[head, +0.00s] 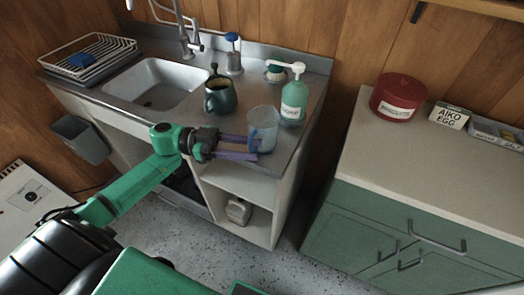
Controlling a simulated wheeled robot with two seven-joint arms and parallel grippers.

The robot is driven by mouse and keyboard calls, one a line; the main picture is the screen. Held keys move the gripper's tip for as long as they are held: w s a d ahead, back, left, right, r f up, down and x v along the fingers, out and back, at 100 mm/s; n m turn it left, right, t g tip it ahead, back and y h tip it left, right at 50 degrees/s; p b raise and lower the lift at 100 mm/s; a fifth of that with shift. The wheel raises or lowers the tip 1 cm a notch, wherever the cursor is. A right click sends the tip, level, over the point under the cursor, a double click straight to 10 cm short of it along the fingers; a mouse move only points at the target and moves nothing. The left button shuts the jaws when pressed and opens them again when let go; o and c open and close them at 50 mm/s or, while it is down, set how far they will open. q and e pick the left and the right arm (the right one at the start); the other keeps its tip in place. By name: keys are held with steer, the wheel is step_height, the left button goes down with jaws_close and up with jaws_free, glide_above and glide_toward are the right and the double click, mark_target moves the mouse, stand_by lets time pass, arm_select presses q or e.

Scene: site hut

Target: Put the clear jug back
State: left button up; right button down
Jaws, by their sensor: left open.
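The clear jug (263,128) stands upright on the sink counter (292,143), close to its front right corner. It is see-through with a bluish tint. My left gripper (250,148) is at the counter's front edge, with its purple fingers spread and pointing right toward the lower part of the jug. The fingertips overlap the jug's base in the picture; I cannot tell if they touch it. A tan patch shows between the fingers, and I cannot tell what it is. My right gripper is not in view.
A green pump bottle (292,103) stands right of the jug, and a dark green mug (220,97) stands behind left. The sink (155,83) and a dish rack (88,58) are further left. A green cabinet (385,232) with a red tin (398,97) stands right.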

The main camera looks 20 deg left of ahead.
arm_select(q)
steer(key=b+v, duration=0.1)
steer(key=v, duration=0.7)
steer(key=shift+a, duration=0.2)
